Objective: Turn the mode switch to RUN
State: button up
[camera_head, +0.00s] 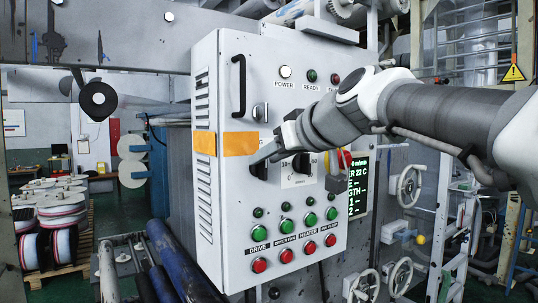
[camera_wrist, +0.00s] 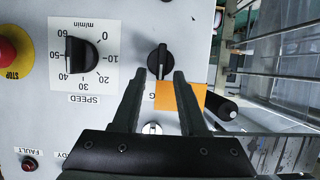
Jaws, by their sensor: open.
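The likely mode switch is a black rotary knob (camera_head: 259,171) on the grey control cabinet, left of the speed dial; my gripper partly covers it in the head view. In the wrist view the knob (camera_wrist: 158,58) stands with its bar upright in the picture. A pale mark shows on its lower part. My gripper (camera_wrist: 159,74) is open, with one fingertip on each side of the knob's lower end. I cannot tell whether they touch it. In the head view my gripper (camera_head: 258,158) reaches in from the right. The knob's position labels are mostly hidden.
The speed dial (camera_wrist: 80,55) and red stop button (camera_wrist: 14,50) lie left of the knob in the wrist view. Orange tape (camera_head: 240,143) and a silver switch (camera_head: 260,112) are above it. A black door handle (camera_head: 238,86) sticks out. Green buttons (camera_head: 284,225) are below.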

grip_shut()
jog(key=shift+f, duration=0.1)
dwell(0.4)
jog(key=m+y+b, duration=0.1)
jog(key=m, duration=0.1)
jog(key=d+m+g+y+b, duration=0.1)
jog(key=m, duration=0.1)
jog(key=w+m+y+b, duration=0.1)
jog(key=m+b, duration=0.1)
jog(key=shift+d+f+g+y, duration=0.3)
jog(key=shift+y, duration=0.1)
dwell(0.4)
grip_release()
